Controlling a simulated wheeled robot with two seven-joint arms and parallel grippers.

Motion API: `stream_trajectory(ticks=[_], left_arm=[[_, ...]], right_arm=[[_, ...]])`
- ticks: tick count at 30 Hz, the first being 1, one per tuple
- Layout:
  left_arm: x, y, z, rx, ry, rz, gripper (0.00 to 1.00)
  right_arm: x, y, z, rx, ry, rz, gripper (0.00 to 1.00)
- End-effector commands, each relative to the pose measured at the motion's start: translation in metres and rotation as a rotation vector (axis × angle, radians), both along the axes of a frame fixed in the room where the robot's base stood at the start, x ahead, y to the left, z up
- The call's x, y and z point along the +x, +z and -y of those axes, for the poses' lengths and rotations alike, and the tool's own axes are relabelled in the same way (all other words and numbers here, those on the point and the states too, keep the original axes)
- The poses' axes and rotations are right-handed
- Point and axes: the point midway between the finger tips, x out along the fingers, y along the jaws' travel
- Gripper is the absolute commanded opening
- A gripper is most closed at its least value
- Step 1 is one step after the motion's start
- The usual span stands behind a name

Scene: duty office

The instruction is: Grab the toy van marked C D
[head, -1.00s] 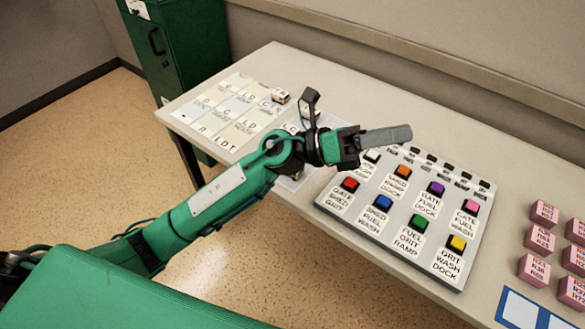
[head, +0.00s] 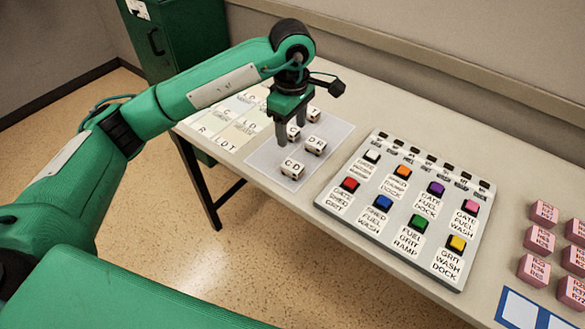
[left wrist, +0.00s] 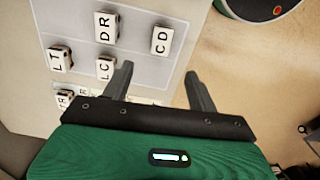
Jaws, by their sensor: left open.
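The toy van marked C D (head: 292,168) is a small white block-like van with black letters and dark wheels. It stands on a pale grey mat (head: 264,158) near the table's front edge. It also shows in the left wrist view (left wrist: 161,40), beyond my fingertips. My left gripper (head: 291,138) points down over the mat, open and empty, behind the C D van and apart from it. Vans marked D R (head: 316,145), L C (head: 294,132) and L T (head: 313,114) stand close by. The L C van is partly hidden by a finger. My right gripper is out of view.
A button panel (head: 405,208) with coloured buttons lies right of the mat. Several pink blocks (head: 540,240) stand at the far right, near a blue-and-white card (head: 523,310). Lettered cards (head: 222,125) lie on the left of the table. A green cabinet (head: 180,45) stands behind.

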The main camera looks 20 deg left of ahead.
Motion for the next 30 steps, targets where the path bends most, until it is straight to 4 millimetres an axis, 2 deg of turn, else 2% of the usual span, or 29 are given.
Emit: stream_trajectory(ticks=[9,18,24,30], left_arm=[[-0.001,-0.061,0.000,-0.001,0.000,-0.005,0.59],[-0.002,-0.084,0.001,-0.002,-0.001,-0.005,0.59],[-0.004,-0.108,0.003,-0.002,-0.001,-0.006,0.59],[-0.003,-0.128,0.002,-0.002,0.000,-0.003,0.59]], right_arm=[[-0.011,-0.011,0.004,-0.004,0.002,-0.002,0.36],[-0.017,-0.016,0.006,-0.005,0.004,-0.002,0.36],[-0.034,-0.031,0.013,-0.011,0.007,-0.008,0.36],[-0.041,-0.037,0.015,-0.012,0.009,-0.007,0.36]])
